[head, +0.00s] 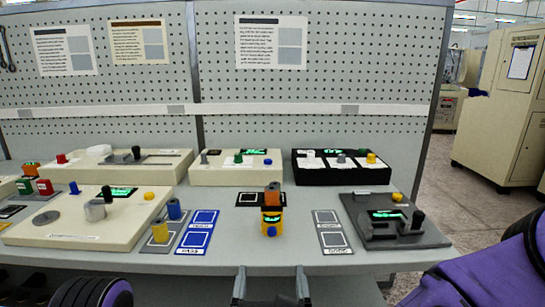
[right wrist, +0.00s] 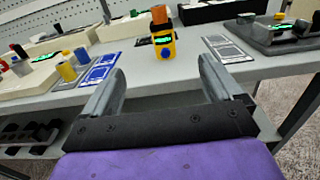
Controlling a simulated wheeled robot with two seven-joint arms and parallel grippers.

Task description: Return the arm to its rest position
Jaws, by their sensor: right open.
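My right gripper (head: 271,272) shows at the bottom middle of the head view, in front of the table's front edge. Its two fingers are wide apart with nothing between them, and the right wrist view shows the same empty jaws (right wrist: 161,70). Beyond the fingertips, apart from them, a yellow device (head: 271,221) with a green display stands upright on the table. My left gripper is not in view.
Blue cards (head: 203,218) and blue and yellow spindles (head: 174,208) lie left of the device. Grey cards (head: 332,218) and a dark grey machine (head: 391,222) are right.

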